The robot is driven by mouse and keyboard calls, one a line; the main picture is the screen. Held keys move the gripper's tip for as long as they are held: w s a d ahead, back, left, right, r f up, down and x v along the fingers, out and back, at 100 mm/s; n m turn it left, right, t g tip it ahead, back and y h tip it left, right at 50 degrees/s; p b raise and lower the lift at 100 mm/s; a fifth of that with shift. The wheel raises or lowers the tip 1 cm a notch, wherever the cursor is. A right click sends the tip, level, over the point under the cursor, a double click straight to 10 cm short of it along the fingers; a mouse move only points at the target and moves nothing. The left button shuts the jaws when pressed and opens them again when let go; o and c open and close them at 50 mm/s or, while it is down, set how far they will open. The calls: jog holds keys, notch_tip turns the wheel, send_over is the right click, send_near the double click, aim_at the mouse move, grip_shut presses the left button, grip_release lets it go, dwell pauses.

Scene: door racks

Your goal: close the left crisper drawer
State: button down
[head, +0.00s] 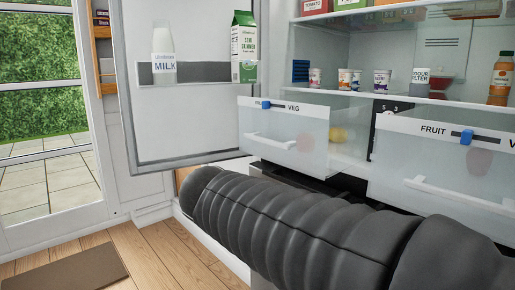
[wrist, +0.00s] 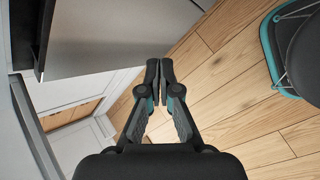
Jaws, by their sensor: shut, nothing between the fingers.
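The left crisper drawer (head: 283,136), labelled VEG, has a pale translucent front with a white handle and a blue slider. It stands pulled out below the fridge shelves in the head view, with a yellowish item showing behind its front. The right drawer (head: 445,160), labelled FRUIT, also stands forward, with a reddish item behind its front. My gripper (wrist: 160,62) is in the wrist view only, shut and empty, over the wooden floor beside a grey panel. My dark arm crosses the head view below the drawers. Neither drawer is recognisable in the wrist view.
The open fridge door (head: 185,110) holds a milk bottle (head: 164,55) and a green carton (head: 244,47), close to the left drawer's left side. Pots and bottles stand on the shelf above. A teal-edged chair (wrist: 275,60) stands right in the wrist view.

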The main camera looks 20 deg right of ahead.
jog(key=w+a+r+n+t+h, duration=0.1)
jog(key=w+a+r+n+h, duration=0.2)
jog(key=w+r+n+h, duration=0.5)
jog(key=n+t+h+b, duration=0.2)
send_near(269, 140)
jog(key=x, duration=0.7)
jog(key=shift+d, duration=0.1)
